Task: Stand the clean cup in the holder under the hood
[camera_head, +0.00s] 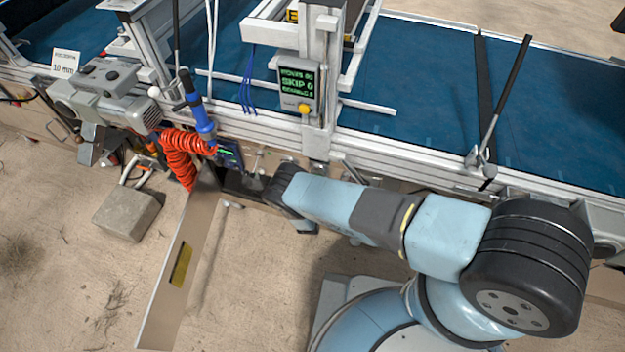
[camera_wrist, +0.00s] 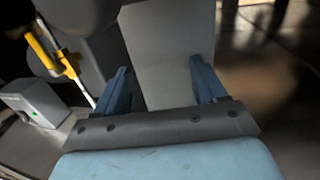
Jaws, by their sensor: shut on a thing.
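In the wrist view my gripper (camera_wrist: 163,88) has its two blue fingers either side of a pale grey, smooth, tapered body (camera_wrist: 167,50), which looks like the cup. The fingers are shut on it. Its far end runs out of the top of the picture. In the head view my arm reaches left to the machine's near side, and the fingers and cup are hidden there behind my wrist and under the machine's frame. I cannot make out the holder or the hood in either view.
A small grey box (camera_wrist: 35,105) with a green light and a yellow-and-white rod (camera_wrist: 58,60) stand left in the wrist view. In the head view, an open panel (camera_head: 165,300), orange coiled hose (camera_head: 180,155) and concrete block (camera_head: 128,213) lie left of my arm.

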